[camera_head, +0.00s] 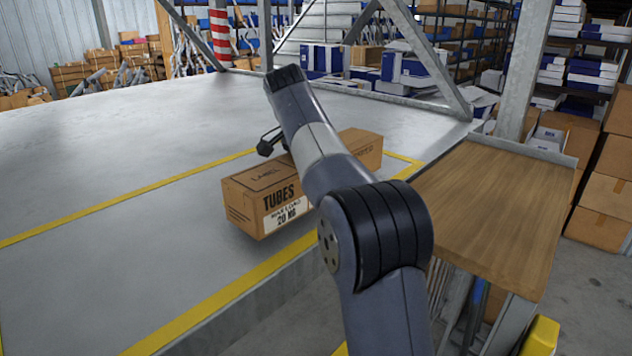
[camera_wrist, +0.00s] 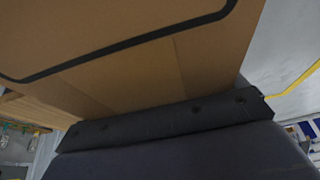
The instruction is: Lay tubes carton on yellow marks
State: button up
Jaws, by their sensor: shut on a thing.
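The tubes carton (camera_head: 245,206) is a long brown box printed "TUBES" and "20 KG". In the head view it is over the grey table (camera_head: 130,130), between the yellow marks (camera_head: 215,305), near the table's front edge. My arm crosses in front of its middle. I cannot tell whether its underside touches the table. The yellow marks run along its far side, near side and right end. My gripper (camera_wrist: 165,122) is shut on the carton; its dark edge lies against the brown cardboard (camera_wrist: 130,70) in the wrist view. The fingertips are hidden.
A wooden-topped bench (camera_head: 500,205) stands right of the table. A metal frame with slanted braces (camera_head: 440,65) rises at the table's right rear. Stacked boxes (camera_head: 610,170) stand far right. The table's left and rear are clear.

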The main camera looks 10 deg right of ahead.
jog(key=shift+f, duration=1.2)
jog(key=o, duration=1.3)
jog(key=shift+f, duration=0.1)
jog(key=p+v, duration=0.1)
jog(key=v, duration=1.1)
jog(key=shift+a+p, duration=0.1)
jog(key=shift+p, duration=0.3)
